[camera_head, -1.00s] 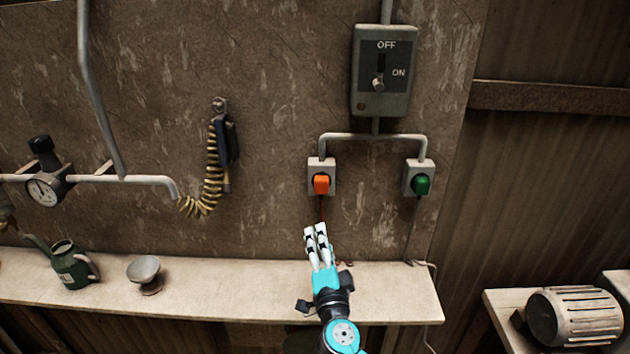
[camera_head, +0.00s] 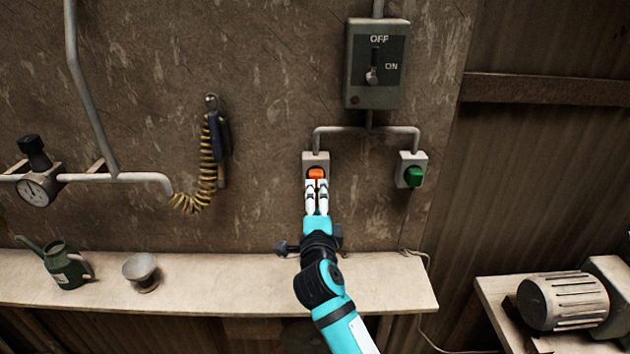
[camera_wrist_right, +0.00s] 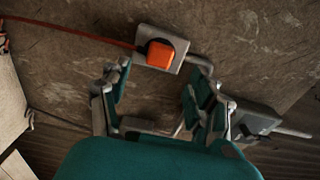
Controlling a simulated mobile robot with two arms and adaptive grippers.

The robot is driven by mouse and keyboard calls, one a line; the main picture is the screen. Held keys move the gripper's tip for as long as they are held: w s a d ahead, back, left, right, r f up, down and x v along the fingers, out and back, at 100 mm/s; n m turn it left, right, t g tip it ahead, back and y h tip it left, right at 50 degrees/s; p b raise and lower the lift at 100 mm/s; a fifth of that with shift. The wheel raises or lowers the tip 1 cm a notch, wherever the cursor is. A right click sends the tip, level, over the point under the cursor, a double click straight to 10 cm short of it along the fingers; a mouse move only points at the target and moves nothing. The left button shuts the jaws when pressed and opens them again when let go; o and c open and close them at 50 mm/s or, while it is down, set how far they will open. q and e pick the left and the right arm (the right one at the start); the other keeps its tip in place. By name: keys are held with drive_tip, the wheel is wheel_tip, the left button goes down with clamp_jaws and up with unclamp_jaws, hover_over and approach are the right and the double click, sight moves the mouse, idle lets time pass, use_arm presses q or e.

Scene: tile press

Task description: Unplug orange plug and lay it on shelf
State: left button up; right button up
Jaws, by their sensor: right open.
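The orange plug (camera_head: 316,173) sits in the left grey socket box (camera_head: 308,160) on the wall. It also shows in the right wrist view (camera_wrist_right: 159,54), with a red cord leading off to the left. My right gripper (camera_head: 317,185) is just below the plug in the head view, fingers pointing up at it. In the right wrist view the gripper (camera_wrist_right: 160,85) is open and empty, with the plug beyond the fingertips. The shelf (camera_head: 215,288) runs along the wall below. My left gripper is not in view.
A green plug (camera_head: 413,176) sits in the right socket. A switch box (camera_head: 375,90) with a lever hangs above.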

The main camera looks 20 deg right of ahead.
sight(316, 182)
drive_tip(key=b+x, duration=0.1)
drive_tip(key=x, duration=0.1)
drive_tip(key=b+x, duration=0.1)
drive_tip(key=x, duration=0.1)
drive_tip(key=shift+d+f, duration=0.1)
drive_tip(key=shift+f, duration=0.1)
drive_tip(key=shift+r+p+x, duration=0.2)
drive_tip(key=shift+p+x, duration=0.35)
drive_tip(key=shift+x, duration=1.4)
drive_tip(key=shift+p, duration=0.65)
drive_tip(key=shift+p, duration=0.5)
